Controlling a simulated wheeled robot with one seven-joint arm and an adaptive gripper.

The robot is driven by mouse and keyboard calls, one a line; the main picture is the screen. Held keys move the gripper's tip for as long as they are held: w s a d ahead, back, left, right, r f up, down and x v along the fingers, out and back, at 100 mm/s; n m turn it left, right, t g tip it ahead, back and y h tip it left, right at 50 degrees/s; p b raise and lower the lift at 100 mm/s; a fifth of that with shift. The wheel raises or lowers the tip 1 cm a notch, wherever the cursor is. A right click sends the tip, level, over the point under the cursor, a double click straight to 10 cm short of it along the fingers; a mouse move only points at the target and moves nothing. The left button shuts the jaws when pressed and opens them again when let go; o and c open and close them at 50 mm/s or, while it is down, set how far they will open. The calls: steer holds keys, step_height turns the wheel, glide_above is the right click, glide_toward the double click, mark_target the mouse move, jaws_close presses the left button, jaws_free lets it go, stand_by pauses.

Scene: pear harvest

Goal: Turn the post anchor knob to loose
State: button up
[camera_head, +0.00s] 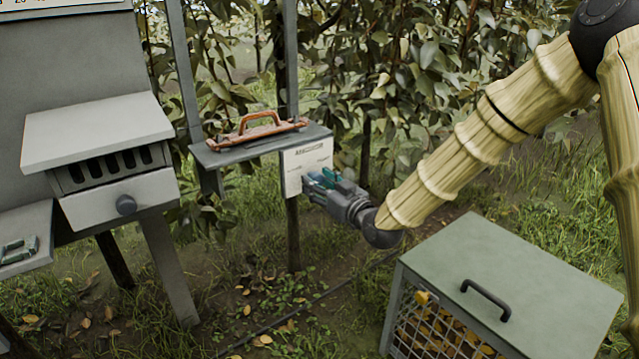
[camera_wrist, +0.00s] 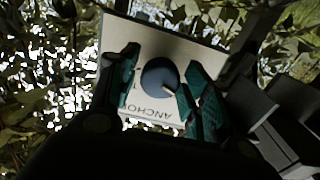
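The post anchor knob (camera_wrist: 158,76) is a round dark blue-grey dial on a white plate (camera_wrist: 116,33) in the wrist view. A pale pointer mark runs toward its lower right edge. The plate's lettering, partly readable as "ANCHO", appears upside down there. My gripper (camera_wrist: 160,88) is open, with one teal finger on each side of the knob. A small gap shows at the left finger; whether the right finger touches is unclear. In the head view, my gripper (camera_head: 318,183) is at the right side of the white plate (camera_head: 306,164), and the knob is hidden.
A brown-handled tool (camera_head: 256,133) lies on the grey shelf (camera_head: 222,156) above the plate. A green-topped mesh crate (camera_head: 540,285) stands below my arm. Foliage closes in behind the post.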

stand_by(0.3)
steer(key=v, duration=1.2)
steer(key=s+d+f+m+g+h, duration=0.2)
steer(key=s+f, duration=0.3)
steer(key=f, duration=0.6)
steer(key=s+d+f+m+g+h, duration=0.1)
steer(key=s+d+f+g+h, duration=0.3)
steer(key=f, duration=0.7)
steer(key=s+f+m+g, duration=0.1)
steer(key=s+f+m, duration=0.1)
steer(key=s+f, duration=0.65)
steer(key=s+d+f+m+g+h, duration=0.15)
steer(key=s+d+f+g, duration=0.3)
steer(key=s+f, duration=0.55)
steer(key=s+d+f+m+g+h, duration=0.1)
steer(key=s+d+f+g+h, duration=0.35)
steer(key=s, duration=1.05)
steer(key=shift+t+y, duration=0.7)
steer(key=r+p, duration=0.7)
steer(key=p, duration=0.1)
steer(key=r+p, duration=1.5)
steer(key=p, duration=0.1)
steer(key=shift+w+d+r, duration=0.2)
steer(key=shift+w+d, duration=0.05)
steer(key=shift+w, duration=0.1)
